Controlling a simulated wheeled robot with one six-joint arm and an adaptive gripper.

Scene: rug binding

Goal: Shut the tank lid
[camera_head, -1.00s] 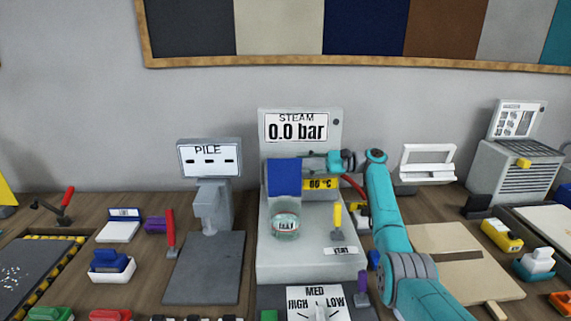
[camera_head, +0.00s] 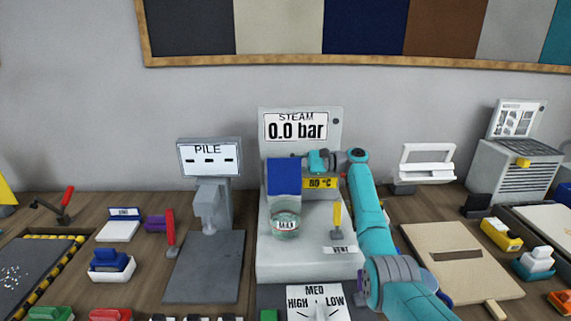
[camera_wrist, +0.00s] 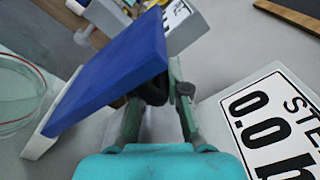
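The steam unit (camera_head: 310,262) stands at centre. Its glass tank (camera_head: 286,227), marked MAX, is uncovered, with the blue lid (camera_head: 284,177) raised nearly upright behind it. The lid also shows in the wrist view (camera_wrist: 110,78) as a tilted blue slab with a pale edge, and the glass tank's rim (camera_wrist: 25,68) lies left of it. My gripper (camera_head: 301,156) is at the lid's upper edge, on its rear side. In the wrist view my fingers (camera_wrist: 166,84) are close to the lid's edge, which hides part of one. Contact and finger opening are unclear.
The yellow-handled lever (camera_head: 337,217) and VENT label (camera_head: 341,250) are right of the tank. The steam display (camera_head: 296,127) rises behind the lid. The PILE stand (camera_head: 209,158) is at left, and a beige board (camera_head: 455,262) lies to the right of my arm.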

